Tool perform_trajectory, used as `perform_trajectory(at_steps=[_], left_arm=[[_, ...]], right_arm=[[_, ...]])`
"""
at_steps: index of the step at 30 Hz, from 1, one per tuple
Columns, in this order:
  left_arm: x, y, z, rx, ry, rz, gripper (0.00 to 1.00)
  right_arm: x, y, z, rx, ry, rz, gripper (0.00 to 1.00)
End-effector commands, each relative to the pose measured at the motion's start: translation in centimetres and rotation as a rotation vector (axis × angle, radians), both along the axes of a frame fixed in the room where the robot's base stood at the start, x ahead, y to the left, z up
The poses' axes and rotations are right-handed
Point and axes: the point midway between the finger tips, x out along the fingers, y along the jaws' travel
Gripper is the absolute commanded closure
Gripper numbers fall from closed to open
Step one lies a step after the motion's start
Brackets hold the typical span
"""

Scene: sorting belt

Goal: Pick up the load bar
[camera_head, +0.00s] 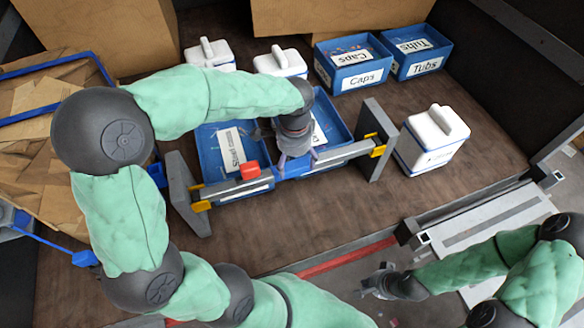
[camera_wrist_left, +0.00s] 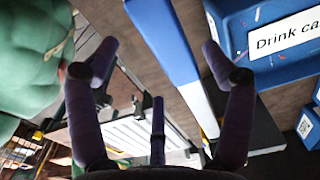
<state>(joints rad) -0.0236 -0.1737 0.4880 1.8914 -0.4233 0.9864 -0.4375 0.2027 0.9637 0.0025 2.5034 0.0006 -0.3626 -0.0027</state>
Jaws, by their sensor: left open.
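The load bar (camera_head: 342,152) is a long grey bar with a blue middle section. It lies across two upright grey stands with yellow brackets, in front of two blue bins. A red block (camera_head: 250,170) sits on its left part. My left gripper (camera_head: 297,158) is over the blue middle of the bar, its fingers spread and empty. In the left wrist view the blue and pale bar (camera_wrist_left: 165,40) runs between the open fingers (camera_wrist_left: 155,65); contact cannot be told. My right gripper (camera_head: 372,283) is low at the right, away from the bar; its finger opening is unclear.
The left stand (camera_head: 186,192) and right stand (camera_head: 376,130) flank the bar. Blue bins marked Caps (camera_head: 362,78) and Tubs (camera_head: 425,66) stand behind. A white container (camera_head: 433,140) is at right. An open cardboard-filled bin lies left. The front tabletop is partly clear.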

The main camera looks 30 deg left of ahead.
Motion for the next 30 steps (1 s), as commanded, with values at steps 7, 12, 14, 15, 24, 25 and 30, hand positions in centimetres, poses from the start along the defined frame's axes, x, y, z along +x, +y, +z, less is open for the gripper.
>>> perform_trajectory(at_steps=[7, 12, 14, 15, 24, 25, 30], left_arm=[[0.1, 0.4, -3.4, 0.0, 0.004, -0.001, 0.18], [0.1, 0.4, -4.0, -0.001, 0.001, -0.001, 0.18], [0.1, 0.4, -4.0, -0.001, 0.001, -0.001, 0.18], [0.1, 0.4, -4.0, -0.001, 0.001, -0.001, 0.18], [0.1, 0.4, -4.0, 0.0, 0.001, -0.001, 0.83], [0.1, 0.4, -4.0, 0.0, 0.001, -0.001, 0.92], [0.3, 0.4, -3.8, 0.0, -0.004, 0.0, 1.0]], right_arm=[[0.0, 0.0, 0.1, 0.0, 0.0, 0.0, 1.0], [0.0, 0.0, 0.1, 0.0, 0.0, 0.0, 1.0], [0.0, 0.0, 0.1, 0.0, 0.0, 0.0, 1.0], [0.0, 0.0, 0.1, 0.0, 0.0, 0.0, 1.0], [0.0, 0.0, 0.1, 0.0, 0.0, 0.0, 1.0], [0.0, 0.0, 0.1, 0.0, 0.0, 0.0, 1.0], [0.0, 0.0, 0.1, 0.0, 0.0, 0.0, 1.0]])
